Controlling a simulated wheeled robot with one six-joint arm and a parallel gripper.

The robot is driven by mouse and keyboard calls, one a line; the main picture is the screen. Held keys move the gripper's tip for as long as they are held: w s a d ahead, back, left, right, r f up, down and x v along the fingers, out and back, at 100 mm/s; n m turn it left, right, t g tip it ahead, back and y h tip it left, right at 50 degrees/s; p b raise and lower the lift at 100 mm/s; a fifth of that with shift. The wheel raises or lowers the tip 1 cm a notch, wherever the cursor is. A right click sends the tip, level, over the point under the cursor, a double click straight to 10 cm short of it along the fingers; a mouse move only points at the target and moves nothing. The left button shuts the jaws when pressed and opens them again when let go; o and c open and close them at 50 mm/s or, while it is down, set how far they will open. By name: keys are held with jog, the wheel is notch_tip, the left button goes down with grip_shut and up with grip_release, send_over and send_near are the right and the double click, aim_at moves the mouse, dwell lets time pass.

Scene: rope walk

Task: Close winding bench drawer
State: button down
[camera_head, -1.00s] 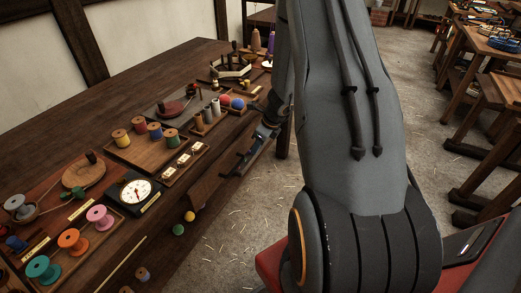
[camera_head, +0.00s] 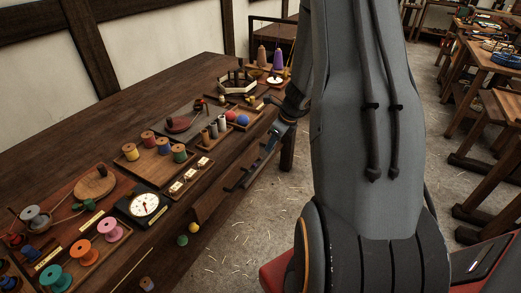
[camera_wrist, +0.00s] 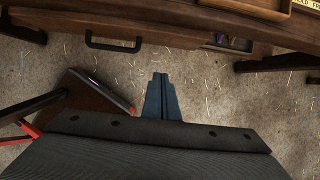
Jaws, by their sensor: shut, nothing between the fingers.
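The winding bench (camera_head: 150,92) runs along the left in the head view. Its drawer (camera_head: 212,200) is in the front side, below the bench edge, with a dark bar handle (camera_head: 243,179). The handle also shows at the upper left of the wrist view (camera_wrist: 115,46). My gripper (camera_head: 266,150) is in front of the bench near the handle's far end. In the wrist view its fingers (camera_wrist: 160,76) are together and empty, to the right of the handle and apart from it in the picture.
Spools (camera_head: 165,146), trays and a dial (camera_head: 144,205) crowd the bench's front edge. A small opening with dark contents (camera_wrist: 230,42) shows right of the handle. The floor (camera_head: 250,225) in front is clear except for scattered straw. Other tables (camera_head: 490,50) stand at the right.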

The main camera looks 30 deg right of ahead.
jog(key=shift+w+a+f+p, duration=0.45)
jog(key=shift+w+a+f, duration=0.2)
jog(key=shift+w+f, duration=0.7)
jog(key=shift+w+a+f+p, duration=0.55)
jog(key=shift+w+f, duration=0.3)
jog(key=shift+f, duration=0.85)
jog(key=shift+w+a+f+p, duration=0.4)
jog(key=shift+w+a+f, duration=0.3)
jog(key=shift+w+f, duration=0.65)
jog(key=shift+s+f, duration=0.2)
jog(key=shift+s, duration=0.05)
